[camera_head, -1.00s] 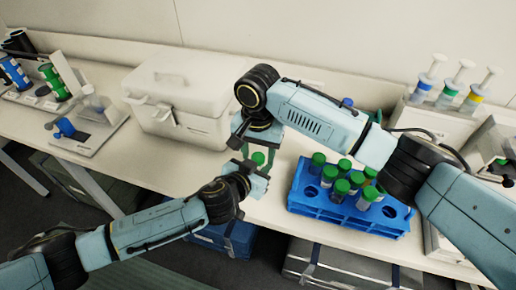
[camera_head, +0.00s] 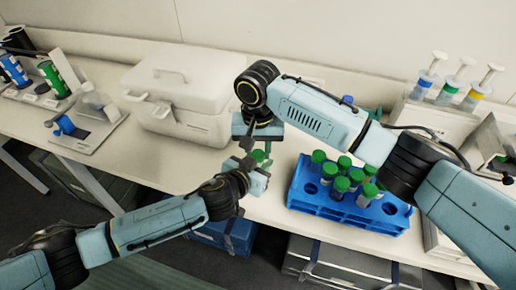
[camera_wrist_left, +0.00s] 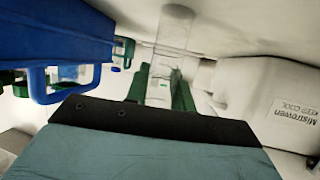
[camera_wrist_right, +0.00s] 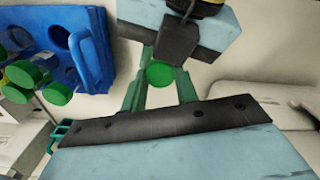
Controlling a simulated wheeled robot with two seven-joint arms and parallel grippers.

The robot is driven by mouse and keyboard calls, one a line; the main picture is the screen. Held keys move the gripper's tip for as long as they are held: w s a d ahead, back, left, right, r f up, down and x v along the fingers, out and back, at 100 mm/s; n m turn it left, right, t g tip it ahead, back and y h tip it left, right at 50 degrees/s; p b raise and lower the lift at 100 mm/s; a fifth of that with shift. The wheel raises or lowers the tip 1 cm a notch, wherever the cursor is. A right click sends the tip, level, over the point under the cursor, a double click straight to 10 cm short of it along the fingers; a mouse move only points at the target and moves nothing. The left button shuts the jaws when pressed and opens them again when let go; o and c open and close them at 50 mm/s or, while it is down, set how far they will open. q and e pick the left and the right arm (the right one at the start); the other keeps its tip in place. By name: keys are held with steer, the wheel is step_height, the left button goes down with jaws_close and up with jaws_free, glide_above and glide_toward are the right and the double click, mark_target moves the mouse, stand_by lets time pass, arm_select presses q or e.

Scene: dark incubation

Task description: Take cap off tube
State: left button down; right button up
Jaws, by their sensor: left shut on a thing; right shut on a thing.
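A green cap (camera_wrist_right: 160,74) sits between the fingertips of my right gripper (camera_wrist_right: 160,85), which is shut on it. In the head view the cap (camera_head: 258,155) shows small between the two grippers. A clear tube (camera_wrist_left: 174,38) extends from between the green fingers of my left gripper (camera_wrist_left: 158,88), which is shut on it. In the head view my left gripper (camera_head: 257,170) is close below my right gripper (camera_head: 258,145). I cannot tell whether cap and tube are still joined; the grippers hide where they meet.
A blue rack (camera_head: 325,208) with several green-capped tubes stands right of the grippers. A white cooler box (camera_head: 185,120) stands behind left. Syringe-like items (camera_head: 452,85) stand at the back right. The table's front edge (camera_head: 285,233) runs just below the grippers.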

steer(key=o, duration=1.1)
steer(key=shift+r, duration=2.25)
steer(key=shift+c, duration=0.4)
step_height(320, 180, up, 3)
steer(key=m, duration=0.3)
steer(key=shift+r, duration=0.1)
steer(key=shift+f, duration=3.9)
